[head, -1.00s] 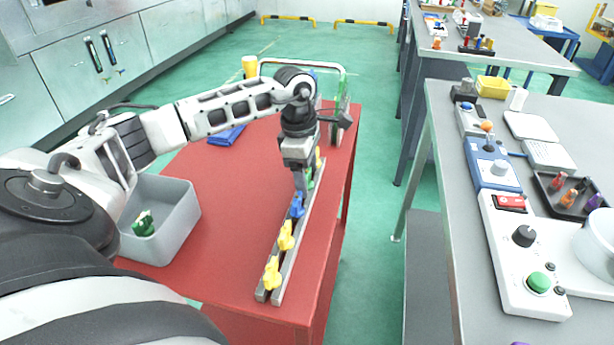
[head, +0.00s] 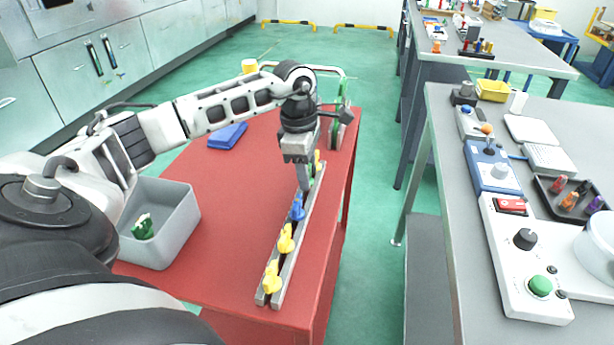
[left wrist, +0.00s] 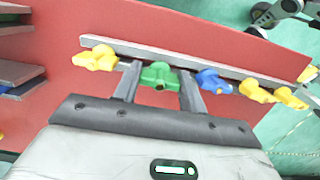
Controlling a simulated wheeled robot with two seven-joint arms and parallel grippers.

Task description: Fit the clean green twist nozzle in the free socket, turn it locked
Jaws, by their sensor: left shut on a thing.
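My left gripper (left wrist: 160,88) is shut on the green twist nozzle (left wrist: 158,75), with one finger on each side of it. The nozzle sits at the grey rail (left wrist: 215,65), between a yellow nozzle (left wrist: 97,58) and a blue nozzle (left wrist: 214,81). I cannot tell how deep it sits or whether it is locked. In the head view the left gripper (head: 305,183) points down at the rail (head: 275,297) and hides most of the green nozzle. Another green nozzle (head: 143,227), with pale patches, lies in the grey bin (head: 180,212). My right gripper is not in view.
The rail lies along the right side of the red table (head: 225,255). Two yellow nozzles (head: 286,240) stand nearer on it. A blue object (head: 228,136) lies at the far left of the table, and a handled frame stands at its far end. The table's middle is clear.

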